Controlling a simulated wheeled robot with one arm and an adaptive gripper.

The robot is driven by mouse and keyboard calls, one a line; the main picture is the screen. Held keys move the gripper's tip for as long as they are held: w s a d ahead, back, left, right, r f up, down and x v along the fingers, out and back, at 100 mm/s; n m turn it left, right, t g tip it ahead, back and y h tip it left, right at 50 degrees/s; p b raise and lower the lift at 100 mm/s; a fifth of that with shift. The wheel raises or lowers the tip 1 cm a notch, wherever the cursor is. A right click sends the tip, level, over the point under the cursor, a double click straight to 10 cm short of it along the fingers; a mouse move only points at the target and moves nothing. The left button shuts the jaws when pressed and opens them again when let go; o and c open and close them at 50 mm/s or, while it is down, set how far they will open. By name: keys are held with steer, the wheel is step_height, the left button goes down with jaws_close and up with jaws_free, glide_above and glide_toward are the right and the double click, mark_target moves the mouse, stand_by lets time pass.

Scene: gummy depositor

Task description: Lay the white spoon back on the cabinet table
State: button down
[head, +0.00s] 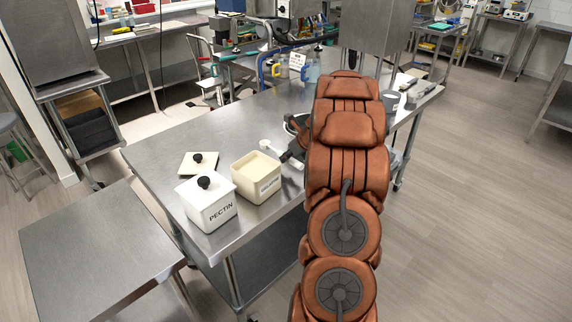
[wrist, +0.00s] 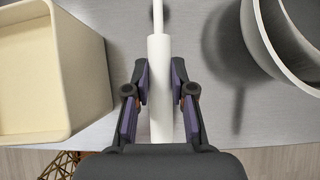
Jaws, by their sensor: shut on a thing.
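The white spoon (head: 268,147) is by my gripper (head: 288,156) over the long steel table (head: 235,135). In the wrist view its thick white handle (wrist: 160,85) runs straight between the two fingers of my gripper (wrist: 160,88), which is shut on it. The spoon's shadow falls to its right on the steel, apart from the handle, so it seems to be held above the top. The spoon's far end is outside the wrist view, and my arm hides part of the gripper in the head view. I cannot tell which steel table is the cabinet table.
An open cream box (head: 257,180) stands left of the spoon, beside a lidded PECTIN box (head: 208,205) and a loose lid (head: 199,161). A round pot (wrist: 290,45) is close on the right. A lower steel table (head: 95,245) at front left is bare.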

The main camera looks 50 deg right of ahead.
mark_target(289, 171)
steer(key=shift+f, duration=2.05)
steer(key=shift+f, duration=0.25)
steer(key=c, duration=1)
jaws_free()
steer(key=shift+s+r, duration=0.25)
steer(key=shift+r, duration=0.3)
steer(key=b+v, duration=0.2)
steer(key=v, duration=0.9)
steer(key=shift+s+r, duration=0.1)
steer(key=shift+r, duration=0.1)
